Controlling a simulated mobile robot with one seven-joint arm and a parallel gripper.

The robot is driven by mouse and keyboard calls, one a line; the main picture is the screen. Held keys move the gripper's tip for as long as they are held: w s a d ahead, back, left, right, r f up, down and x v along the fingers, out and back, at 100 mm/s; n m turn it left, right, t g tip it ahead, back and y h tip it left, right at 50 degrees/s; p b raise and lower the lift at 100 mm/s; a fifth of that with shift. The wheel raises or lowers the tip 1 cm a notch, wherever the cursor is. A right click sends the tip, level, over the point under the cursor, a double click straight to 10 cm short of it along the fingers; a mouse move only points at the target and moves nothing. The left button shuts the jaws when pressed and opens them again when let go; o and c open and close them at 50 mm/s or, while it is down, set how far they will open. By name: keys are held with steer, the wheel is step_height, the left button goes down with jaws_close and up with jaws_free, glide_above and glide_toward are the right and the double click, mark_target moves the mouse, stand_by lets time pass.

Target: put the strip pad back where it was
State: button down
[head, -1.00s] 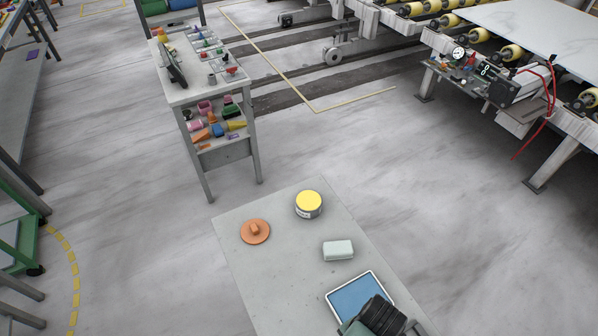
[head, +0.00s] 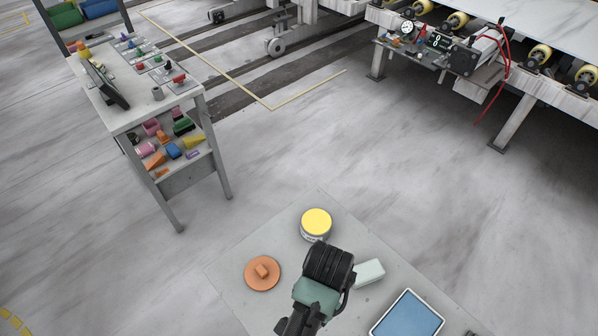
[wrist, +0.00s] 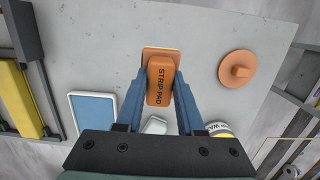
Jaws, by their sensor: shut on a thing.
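The strip pad (wrist: 160,86) is an orange block with "STRIP PAD" on top and a flat orange base showing at its far end. My gripper (wrist: 161,76) is shut on it, with one blue finger on each side of the block. In the head view my wrist hides the pad and the fingers, over the grey table (head: 235,275). I cannot tell whether the pad touches the table. A round orange pad with a knob (head: 262,273) lies to the left of my wrist in the head view; it also shows in the wrist view (wrist: 237,69).
A yellow-lidded tin (head: 316,223) stands just beyond my wrist. A pale green block (head: 369,273) lies close on its right. A blue tray with a white rim (head: 408,315) is nearer, at right. A side bench (head: 128,115) with small parts stands beyond, at left.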

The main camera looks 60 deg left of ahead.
step_height(320, 180, down, 5)
steer(key=shift+d+f+p, duration=0.1)
steer(key=shift+d+p, duration=0.05)
steer(key=shift+p, duration=0.2)
steer(key=shift+f, duration=2.3)
steer(key=shift+f, duration=0.15)
steer(key=c, duration=0.5)
jaws_free()
steer(key=r, duration=0.4)
steer(key=w+r, duration=0.1)
steer(key=r, duration=0.7)
steer(key=shift+w+a+r, duration=0.15)
steer(key=shift+w+a, duration=0.1)
